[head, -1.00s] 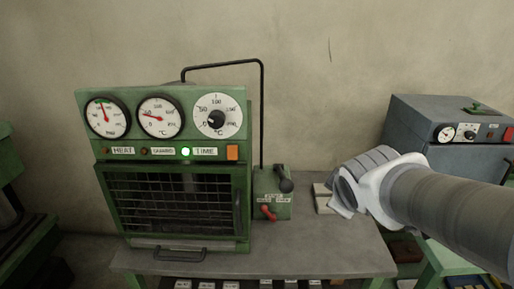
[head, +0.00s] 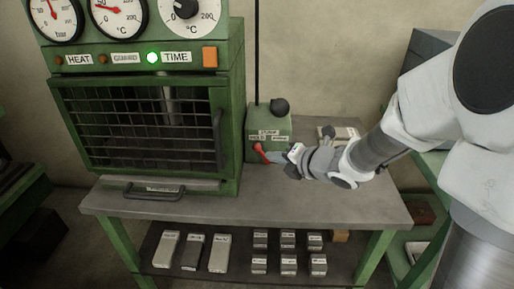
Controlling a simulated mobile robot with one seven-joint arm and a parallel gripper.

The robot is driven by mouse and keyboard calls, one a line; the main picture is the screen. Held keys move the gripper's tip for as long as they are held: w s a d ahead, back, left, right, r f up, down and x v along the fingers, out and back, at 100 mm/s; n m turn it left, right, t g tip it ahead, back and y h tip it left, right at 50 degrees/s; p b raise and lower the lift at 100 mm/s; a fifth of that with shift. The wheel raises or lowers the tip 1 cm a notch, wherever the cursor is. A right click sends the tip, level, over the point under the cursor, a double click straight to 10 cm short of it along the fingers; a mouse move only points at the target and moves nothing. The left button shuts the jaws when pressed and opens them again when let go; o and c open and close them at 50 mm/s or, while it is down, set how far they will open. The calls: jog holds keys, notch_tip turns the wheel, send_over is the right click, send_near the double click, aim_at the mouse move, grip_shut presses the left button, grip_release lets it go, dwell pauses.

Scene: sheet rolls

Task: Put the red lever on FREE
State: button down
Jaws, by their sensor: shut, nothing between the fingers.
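The red lever (head: 261,152) is on the front of a small green box (head: 270,126) beside the green press. It slants down to the right from its pivot. Small labels sit just above the lever, and their words are too small to read surely. My gripper (head: 275,158) is shut and empty, reaching in from the right with its tips at the lever's lower end. I cannot tell whether they touch it. The gripper partly covers the lower right of the box front.
The grey tabletop (head: 240,205) is clear in front. Labelled blocks (head: 219,253) lie on the shelf below.

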aim_at(262, 152)
dwell(0.3)
jog(key=b+x, duration=0.2)
jog(key=x, duration=0.8)
jog(key=shift+b, duration=0.35)
